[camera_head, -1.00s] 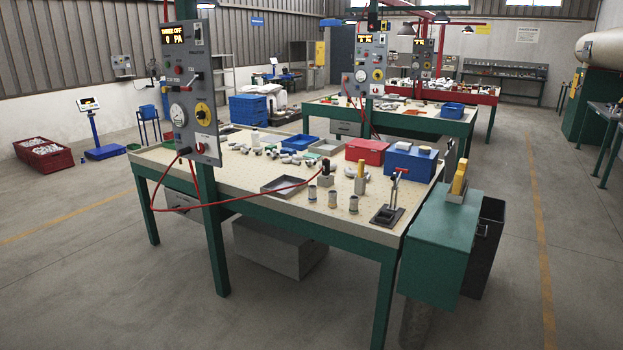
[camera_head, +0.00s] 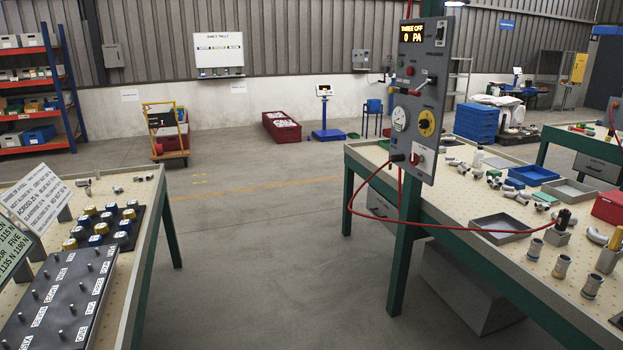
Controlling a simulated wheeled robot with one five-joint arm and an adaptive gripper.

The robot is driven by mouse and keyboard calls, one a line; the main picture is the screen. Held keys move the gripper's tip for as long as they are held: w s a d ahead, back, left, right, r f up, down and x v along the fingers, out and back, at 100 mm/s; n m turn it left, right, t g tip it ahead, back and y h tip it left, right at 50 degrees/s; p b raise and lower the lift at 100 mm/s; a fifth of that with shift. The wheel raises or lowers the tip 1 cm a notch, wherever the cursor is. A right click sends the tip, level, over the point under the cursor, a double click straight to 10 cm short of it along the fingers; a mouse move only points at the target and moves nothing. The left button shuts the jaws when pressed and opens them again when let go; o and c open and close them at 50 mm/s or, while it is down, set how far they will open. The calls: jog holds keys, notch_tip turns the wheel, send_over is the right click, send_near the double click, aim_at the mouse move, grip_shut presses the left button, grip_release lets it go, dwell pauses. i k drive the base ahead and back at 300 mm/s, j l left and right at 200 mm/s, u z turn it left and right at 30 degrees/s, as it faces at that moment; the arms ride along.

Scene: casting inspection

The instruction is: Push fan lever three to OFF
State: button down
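A grey control panel (camera_head: 421,110) stands on a green post at the near table's left end. Its amber display (camera_head: 419,37) seems to read "THREE OFF" and "0 PA". A metal lever (camera_head: 423,87) sticks out below it, tilted up to the right. A yellow dial (camera_head: 427,123) and a white gauge (camera_head: 399,119) sit lower down. At the lower left, a black box (camera_head: 60,303) carries several small upright levers with white labels, too slanted to read surely. I cannot tell which lever is fan lever three. My gripper is not in view.
The left table (camera_head: 146,205) holds tilted printed cards (camera_head: 36,215) and a tray of blue and yellow capped parts. Open floor (camera_head: 270,260) lies between it and the right table (camera_head: 470,240). A red hose loops off the panel.

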aim_at(415, 92)
jog(key=i+j+u, duration=0.15)
jog(key=i+u, duration=0.15)
jog(key=i, duration=0.5)
jog(key=i+u, duration=0.3)
jog(key=i, duration=0.5)
jog(key=l, duration=0.1)
